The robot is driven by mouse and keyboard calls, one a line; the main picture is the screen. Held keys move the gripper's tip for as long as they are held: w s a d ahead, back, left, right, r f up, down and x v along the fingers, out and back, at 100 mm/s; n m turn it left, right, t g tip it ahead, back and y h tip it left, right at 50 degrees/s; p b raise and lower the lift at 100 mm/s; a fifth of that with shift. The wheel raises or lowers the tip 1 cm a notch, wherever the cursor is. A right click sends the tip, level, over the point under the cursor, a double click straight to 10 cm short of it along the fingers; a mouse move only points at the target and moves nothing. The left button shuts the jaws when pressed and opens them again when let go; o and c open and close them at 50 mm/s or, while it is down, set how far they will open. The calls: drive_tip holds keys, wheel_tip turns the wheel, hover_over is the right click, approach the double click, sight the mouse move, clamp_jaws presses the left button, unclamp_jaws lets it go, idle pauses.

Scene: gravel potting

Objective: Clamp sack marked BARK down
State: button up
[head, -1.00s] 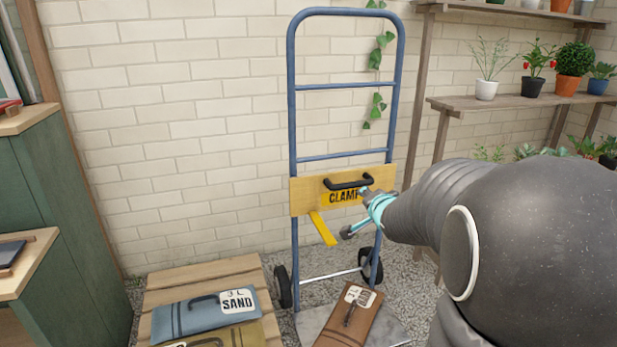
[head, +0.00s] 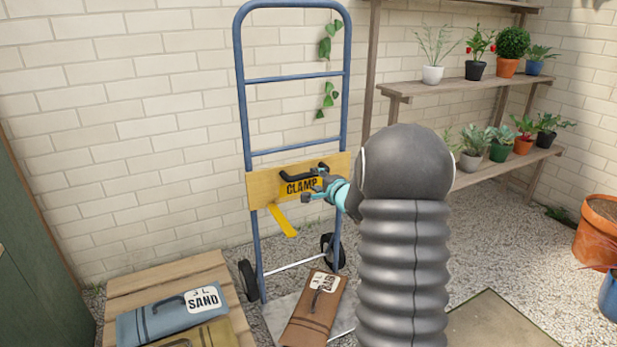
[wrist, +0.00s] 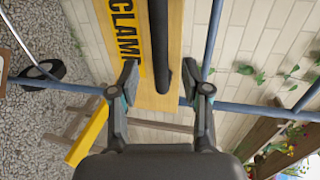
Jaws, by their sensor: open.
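The yellow board marked CLAMP (head: 262,190) lies across the blue hand truck (head: 241,100) and carries a black handle (head: 296,177). A brown sack (head: 308,322) lies on the truck's base plate below the board. Its label is partly covered by the sack's own handle, so its word is unclear. My gripper (head: 318,187) is at the right part of the board. In the wrist view my gripper (wrist: 160,84) is open, its fingers on either side of the black handle (wrist: 161,60), not closed on it. The board (wrist: 174,20) shows behind.
A wooden pallet (head: 170,272) at lower left holds a blue sack marked SAND (head: 150,318) and an olive sack (head: 200,336). A yellow strap (head: 284,222) hangs under the board. Plant shelves (head: 410,87) stand at right, with gravel open in front.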

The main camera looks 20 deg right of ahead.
sight(310, 176)
drive_tip(key=shift+x, duration=3.1)
clamp_jaws()
